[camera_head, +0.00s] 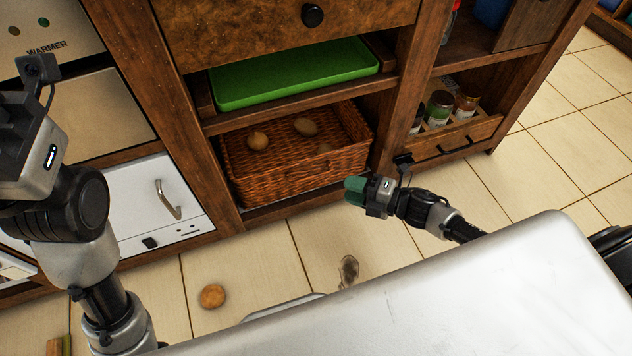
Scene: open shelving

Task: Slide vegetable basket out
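The vegetable basket (296,176) is a brown wicker basket in the lower open bay of the wooden shelving, under a green tray. Several round brown vegetables, such as one potato (257,141), lie in it. Its front wall faces me near the bay's front edge. My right gripper (350,190) has green fingertips and is in front of the basket's right side, apparently apart from it. Whether its fingers are parted cannot be made out. My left arm rises at the left edge; its gripper (22,112) is only partly in view and its fingertips are not visible.
A green tray (293,75) lies on the shelf above the basket. Spice jars (439,108) stand in a small rack at right. A white appliance with a handle (168,199) is at left. A round brown item (212,296) lies on the tiled floor. Floor before the basket is mostly clear.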

